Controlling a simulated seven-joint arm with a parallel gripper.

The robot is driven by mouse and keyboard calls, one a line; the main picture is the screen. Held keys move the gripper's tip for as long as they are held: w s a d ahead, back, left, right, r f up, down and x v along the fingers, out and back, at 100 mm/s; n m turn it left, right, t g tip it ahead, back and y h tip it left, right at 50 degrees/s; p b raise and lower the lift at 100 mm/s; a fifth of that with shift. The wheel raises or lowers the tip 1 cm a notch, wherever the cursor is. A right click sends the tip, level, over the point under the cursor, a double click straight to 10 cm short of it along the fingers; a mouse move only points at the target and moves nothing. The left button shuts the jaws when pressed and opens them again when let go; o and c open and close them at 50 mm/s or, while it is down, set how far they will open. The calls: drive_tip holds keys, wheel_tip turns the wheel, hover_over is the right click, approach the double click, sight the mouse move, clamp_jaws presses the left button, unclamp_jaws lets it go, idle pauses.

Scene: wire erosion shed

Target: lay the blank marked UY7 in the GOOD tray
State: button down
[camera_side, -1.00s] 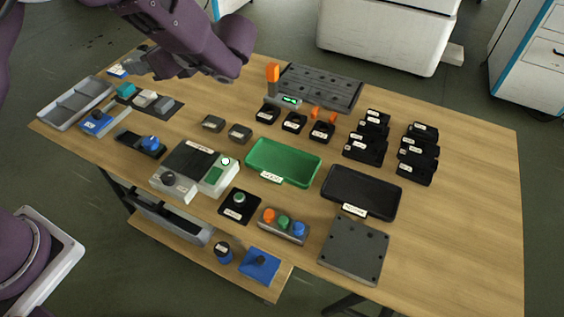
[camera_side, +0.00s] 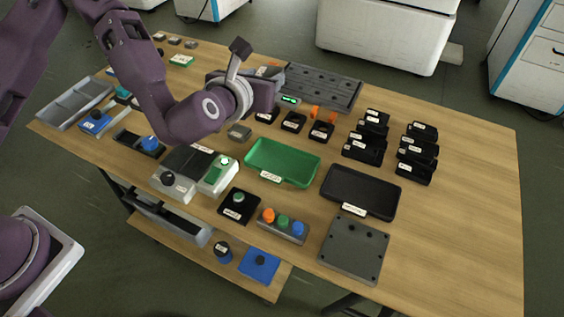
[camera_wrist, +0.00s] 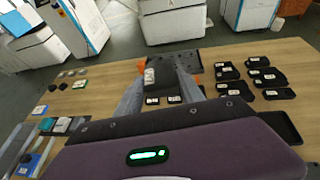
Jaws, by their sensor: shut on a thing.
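My gripper (camera_side: 268,78) is raised over the back middle of the table, partly hidden by its own wrist. In the wrist view my gripper (camera_wrist: 158,88) points forward, its two grey fingers closed on a dark grey blank (camera_wrist: 150,75) with a white label. The label is too small to read. A patch of the held blank seems to show in the side view (camera_side: 262,72). The green tray (camera_side: 285,160), with a white tag that seems to read GOOD, lies mid-table and looks empty. It is in front of my gripper and below it, apart from it.
A black tray (camera_side: 360,190) lies right of the green tray. Black labelled holders (camera_side: 365,140) stand behind it. A grey slotted plate (camera_side: 322,88) is at the back. A grey block (camera_side: 239,131) and a control box (camera_side: 218,175) are left of the green tray. The right table end is clear.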

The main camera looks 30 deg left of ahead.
wheel_tip(320, 180, up, 4)
drive_tip(key=r+m+h, duration=0.1)
drive_tip(key=m+h, duration=0.1)
hover_over(277, 171)
wheel_tip(277, 171, down, 30)
drive_tip(key=shift+f, duration=0.1)
drive_tip(key=c, duration=0.7)
unclamp_jaws()
drive_tip(key=shift+f, duration=0.15)
drive_tip(key=shift+r, duration=0.2)
drive_tip(key=v, duration=0.7)
drive_tip(key=shift+s, duration=0.3)
